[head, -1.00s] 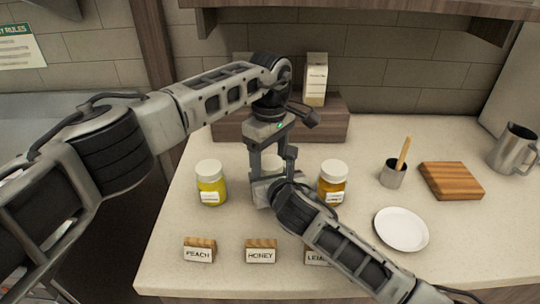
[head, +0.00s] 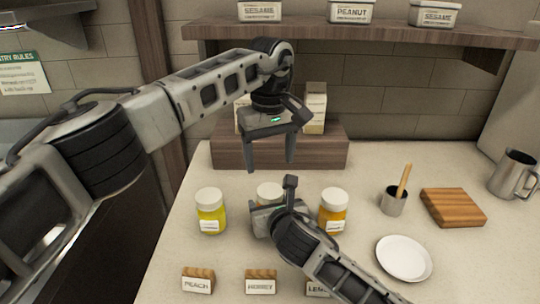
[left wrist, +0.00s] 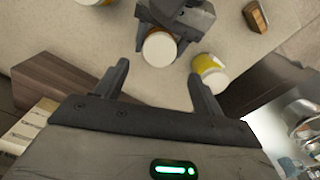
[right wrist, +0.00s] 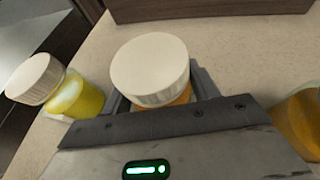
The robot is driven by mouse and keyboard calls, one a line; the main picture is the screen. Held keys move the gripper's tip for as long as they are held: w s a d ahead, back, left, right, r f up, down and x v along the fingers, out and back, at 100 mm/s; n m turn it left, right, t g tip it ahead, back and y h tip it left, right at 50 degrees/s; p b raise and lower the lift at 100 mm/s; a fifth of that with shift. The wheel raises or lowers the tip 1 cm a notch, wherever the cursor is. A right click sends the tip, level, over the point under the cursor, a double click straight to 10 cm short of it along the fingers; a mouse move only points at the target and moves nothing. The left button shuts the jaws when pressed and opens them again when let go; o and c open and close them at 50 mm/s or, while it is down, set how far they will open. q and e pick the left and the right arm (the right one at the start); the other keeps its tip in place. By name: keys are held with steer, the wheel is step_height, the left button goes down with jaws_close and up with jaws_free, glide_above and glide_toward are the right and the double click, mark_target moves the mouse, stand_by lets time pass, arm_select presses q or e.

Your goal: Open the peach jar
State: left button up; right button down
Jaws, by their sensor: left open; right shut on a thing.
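The middle jar (head: 268,191), orange with a white lid, stands on the counter between two others. My right gripper (right wrist: 157,95) is shut on its body, below the lid. The lid (right wrist: 150,68) sits on the jar. My left gripper (head: 271,166) is open and empty, pointing down above and behind the jar; its fingers straddle the lid in the left wrist view (left wrist: 160,48), but they are apart from it. A yellow jar (head: 210,212) stands to the left and an amber jar (head: 333,211) to the right, both with white lids. The jars' labels are too small to read.
Cards reading PEACH (head: 198,280), HONEY (head: 261,282) and a partly hidden third (head: 317,289) stand in front. A wooden riser (head: 325,151) with cartons is behind. At right are a cup (head: 393,203), wooden board (head: 453,207), plate (head: 404,258) and metal pitcher (head: 512,174).

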mark_target(270, 191)
arm_select(q)
steer(key=shift+f, duration=3.9)
steer(key=c, duration=1)
steer(key=n, duration=0.6)
steer(key=shift+n, duration=0.3)
steer(key=o, duration=1.1)
steer(key=shift+c, duration=0.2)
